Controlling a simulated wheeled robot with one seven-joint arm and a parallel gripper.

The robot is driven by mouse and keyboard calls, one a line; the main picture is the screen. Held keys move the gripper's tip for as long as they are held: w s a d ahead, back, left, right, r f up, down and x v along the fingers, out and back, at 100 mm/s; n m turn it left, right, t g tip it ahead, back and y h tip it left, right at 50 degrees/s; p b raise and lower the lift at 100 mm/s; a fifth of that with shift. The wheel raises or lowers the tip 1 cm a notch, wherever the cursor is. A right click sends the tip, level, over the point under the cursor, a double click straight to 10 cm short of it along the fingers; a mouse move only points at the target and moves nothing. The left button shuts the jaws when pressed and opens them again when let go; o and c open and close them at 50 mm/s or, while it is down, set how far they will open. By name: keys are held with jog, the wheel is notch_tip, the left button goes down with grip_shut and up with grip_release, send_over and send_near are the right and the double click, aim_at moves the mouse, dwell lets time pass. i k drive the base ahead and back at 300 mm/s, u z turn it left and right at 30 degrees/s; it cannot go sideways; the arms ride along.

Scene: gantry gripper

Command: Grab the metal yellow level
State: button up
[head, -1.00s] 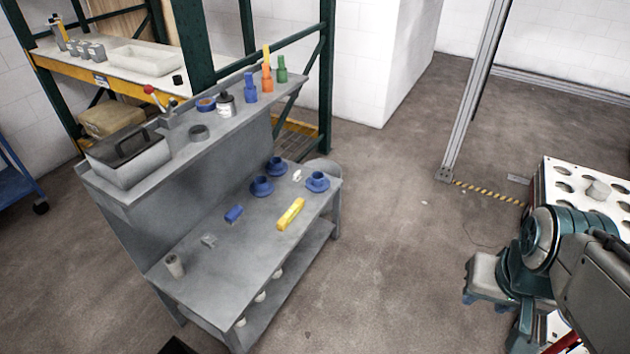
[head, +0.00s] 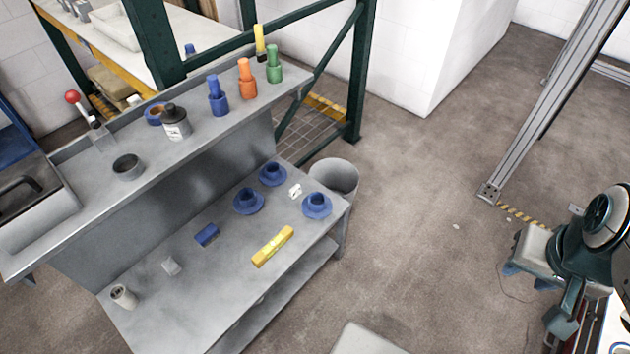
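The yellow level (head: 272,246) is a short bar lying on the lower top of the grey workbench (head: 225,285), close to its front edge. It lies at a slant and nothing covers it. A small blue block (head: 206,235) lies to its left. Blue round cup-like parts (head: 317,206) stand beyond it, apart from it. I cannot make out my gripper in the head view, and nothing is touching the level.
The bench's raised shelf (head: 215,134) behind carries a black-capped container (head: 175,123) and blue, orange and green bottles. A grey bin (head: 335,176) stands behind the bench's right end. Teal and grey arm parts fill the right edge. Open floor lies right of the bench.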

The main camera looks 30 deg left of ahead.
aim_at(278, 242)
jog(key=i, duration=1.45)
jog(key=u, duration=3.2)
jog(key=i, duration=0.5)
jog(key=u, duration=0.05)
